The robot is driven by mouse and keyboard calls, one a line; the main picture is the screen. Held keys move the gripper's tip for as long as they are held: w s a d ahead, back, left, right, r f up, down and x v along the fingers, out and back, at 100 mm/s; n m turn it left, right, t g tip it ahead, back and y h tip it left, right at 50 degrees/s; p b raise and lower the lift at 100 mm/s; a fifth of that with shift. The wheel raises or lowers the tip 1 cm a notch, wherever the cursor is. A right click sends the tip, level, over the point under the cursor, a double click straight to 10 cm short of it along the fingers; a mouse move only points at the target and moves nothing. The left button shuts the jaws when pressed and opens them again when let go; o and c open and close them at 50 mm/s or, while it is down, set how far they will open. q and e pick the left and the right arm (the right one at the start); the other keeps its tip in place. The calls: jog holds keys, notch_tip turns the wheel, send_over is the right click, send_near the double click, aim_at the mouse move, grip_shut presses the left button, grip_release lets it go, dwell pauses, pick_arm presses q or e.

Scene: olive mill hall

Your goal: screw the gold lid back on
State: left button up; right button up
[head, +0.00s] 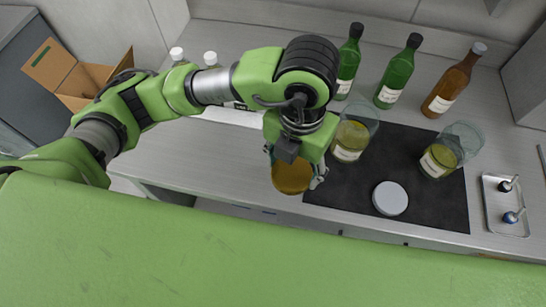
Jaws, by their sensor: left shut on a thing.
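My left gripper (294,166) points down and is shut on the gold lid (292,178). It holds the lid left of the dark mat (330,189), near the counter's front edge; the exact height is hard to tell. A glass jar (349,141) with yellow-green contents and a pale label stands on the mat just right of the gripper, apart from the lid. A similar jar (439,160) stands on the right of the mat. I see no lid on either jar. A silver-white lid (390,198) lies on the mat between them, nearer the front. My right gripper is not in view.
Two green bottles (348,66) (397,74) and a brown bottle (454,83) stand behind the mat. A metal tray (506,220) with two small knobbed items lies at right. White-capped bottles (211,59) stand behind my arm. An open cardboard box (75,78) is at left.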

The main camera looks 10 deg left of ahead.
pick_arm(q)
jog(key=shift+s+d+r, duration=0.25)
jog(key=shift+s+d, duration=0.05)
jog(key=shift+d, duration=0.15)
jog(key=shift+s+d+r, duration=0.2)
jog(key=shift+s+d, duration=0.05)
jog(key=shift+d, duration=0.15)
jog(key=shift+a, duration=0.1)
jog(key=shift+w+a+f+m, duration=0.1)
jog(key=shift+w+a+m, duration=0.2)
jog(key=shift+a+m, duration=0.35)
jog(key=w+a+m, duration=0.2)
jog(key=a+m, duration=0.7)
jog(key=m, duration=0.6)
jog(key=w+a+m+b, duration=0.1)
jog(key=w+a+m, duration=0.1)
jog(key=a+m, duration=0.6)
jog(key=r+m, duration=0.1)
jog(key=m, duration=0.6)
jog(key=shift+a+m, duration=0.35)
jog(key=shift+a, duration=0.05)
